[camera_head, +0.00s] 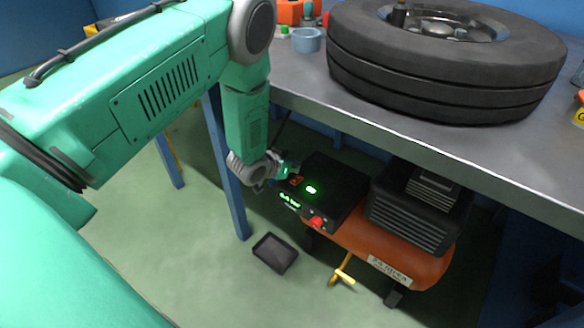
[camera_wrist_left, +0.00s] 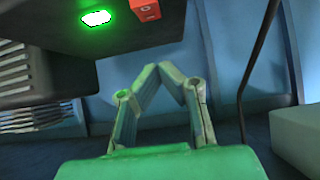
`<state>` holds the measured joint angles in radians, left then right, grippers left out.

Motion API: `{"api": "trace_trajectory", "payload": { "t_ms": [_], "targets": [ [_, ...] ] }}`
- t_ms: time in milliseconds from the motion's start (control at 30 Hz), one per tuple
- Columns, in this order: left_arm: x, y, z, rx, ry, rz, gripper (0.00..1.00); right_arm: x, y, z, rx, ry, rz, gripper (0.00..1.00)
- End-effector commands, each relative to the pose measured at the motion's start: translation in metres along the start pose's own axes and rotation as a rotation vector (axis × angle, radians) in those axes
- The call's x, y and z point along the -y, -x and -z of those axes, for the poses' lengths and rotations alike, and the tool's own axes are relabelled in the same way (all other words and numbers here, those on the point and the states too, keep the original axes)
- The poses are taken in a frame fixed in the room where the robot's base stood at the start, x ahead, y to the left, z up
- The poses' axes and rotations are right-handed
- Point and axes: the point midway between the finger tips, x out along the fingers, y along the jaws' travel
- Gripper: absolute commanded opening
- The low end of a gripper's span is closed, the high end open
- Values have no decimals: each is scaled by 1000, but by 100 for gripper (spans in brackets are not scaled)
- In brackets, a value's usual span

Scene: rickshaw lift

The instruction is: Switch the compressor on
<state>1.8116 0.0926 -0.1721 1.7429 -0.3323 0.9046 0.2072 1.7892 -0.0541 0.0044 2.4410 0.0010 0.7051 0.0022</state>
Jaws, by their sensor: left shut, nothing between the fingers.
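The compressor, with an orange tank (camera_head: 412,262) and a black control box (camera_head: 335,190), stands on the floor under the workbench. A green lamp (camera_head: 311,189) is lit on the box; it also glows in the left wrist view (camera_wrist_left: 96,18). A small red switch (camera_head: 296,180) sits at the box's left end and shows at the top of the wrist view (camera_wrist_left: 145,10). My left gripper (camera_head: 284,170) is at the box's back left corner, close to the switch; contact cannot be told. Its fingers (camera_wrist_left: 165,70) are together and empty. My right gripper is out of view.
The grey workbench (camera_head: 440,150) overhangs the compressor, with a tyre (camera_head: 440,70) and a blue-grey cup (camera_head: 306,40) on it. A blue leg (camera_head: 228,165) stands left of my gripper. A black tray (camera_head: 275,253) lies on the floor. A red knob (camera_head: 317,222) protrudes from the box's front.

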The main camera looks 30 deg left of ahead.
Motion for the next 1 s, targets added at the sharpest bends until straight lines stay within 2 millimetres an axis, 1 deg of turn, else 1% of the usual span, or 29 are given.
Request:
{"api": "trace_trajectory", "payload": {
  "t_ms": [33, 100, 200, 300, 400, 567, 1000],
  "targets": [
    [3, 18, 4, 7, 5, 4, 0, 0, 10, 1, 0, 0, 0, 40],
    [2, 34, 8, 8, 4, 4, 0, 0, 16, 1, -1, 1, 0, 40],
    [1, 54, 14, 8, 3, 4, 0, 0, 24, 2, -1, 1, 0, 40],
    [-1, 70, 19, 6, 0, 4, 0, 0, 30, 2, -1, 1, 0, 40],
    [-2, 82, 22, 7, -1, 5, 0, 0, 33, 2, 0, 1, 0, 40],
    [0, 89, 23, 6, 1, 4, 0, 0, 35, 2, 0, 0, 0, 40],
    [0, 89, 22, 6, 1, 3, 0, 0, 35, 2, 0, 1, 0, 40]
  ]
}}
